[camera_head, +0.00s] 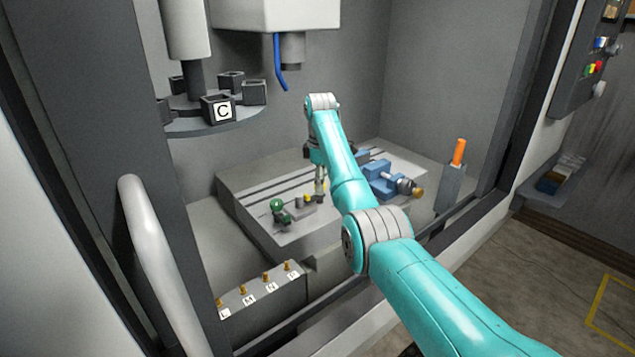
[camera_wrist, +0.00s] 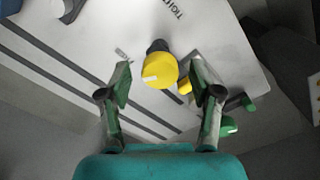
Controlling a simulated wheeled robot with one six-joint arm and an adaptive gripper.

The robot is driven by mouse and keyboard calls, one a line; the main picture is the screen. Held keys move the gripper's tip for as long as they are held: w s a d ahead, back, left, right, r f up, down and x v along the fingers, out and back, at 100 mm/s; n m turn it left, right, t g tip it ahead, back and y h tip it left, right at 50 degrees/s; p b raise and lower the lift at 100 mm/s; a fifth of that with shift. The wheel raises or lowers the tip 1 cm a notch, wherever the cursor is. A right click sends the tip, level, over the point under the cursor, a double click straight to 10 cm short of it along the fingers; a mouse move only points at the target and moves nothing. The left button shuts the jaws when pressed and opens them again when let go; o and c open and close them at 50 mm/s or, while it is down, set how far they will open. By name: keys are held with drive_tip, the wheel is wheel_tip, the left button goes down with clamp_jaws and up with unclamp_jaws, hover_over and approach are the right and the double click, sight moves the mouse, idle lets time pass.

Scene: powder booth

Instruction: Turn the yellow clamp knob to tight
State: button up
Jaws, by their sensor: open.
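The yellow clamp knob (camera_wrist: 161,70) shows in the wrist view between and just beyond my fingertips, with a dark part behind it and a white mark on its face. A label reading TIGHT (camera_wrist: 172,8) is on the pale plate above it. A second label (camera_wrist: 123,55) left of the knob is too blurred to read. My gripper (camera_wrist: 160,82) is open, with one finger on each side of the knob and no clear contact. In the head view my gripper (camera_head: 320,188) is low over the machine table, and a small yellow part shows beside it.
The slotted machine table (camera_head: 250,182) carries a green-topped fixture (camera_head: 278,206) at left and a blue vise (camera_head: 378,180) at right. A tool carousel (camera_head: 215,122) and a blue hose (camera_head: 279,65) hang above. An orange-handled item (camera_head: 459,152) stands in a grey holder at right.

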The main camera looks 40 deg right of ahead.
drive_tip(key=c, duration=1.1)
drive_tip(key=shift+c, duration=0.2)
drive_tip(key=shift+m, duration=0.4)
drive_tip(key=m, duration=1.1)
drive_tip(key=shift+m, duration=0.4)
drive_tip(key=m, duration=1.1)
drive_tip(key=shift+m, duration=0.3)
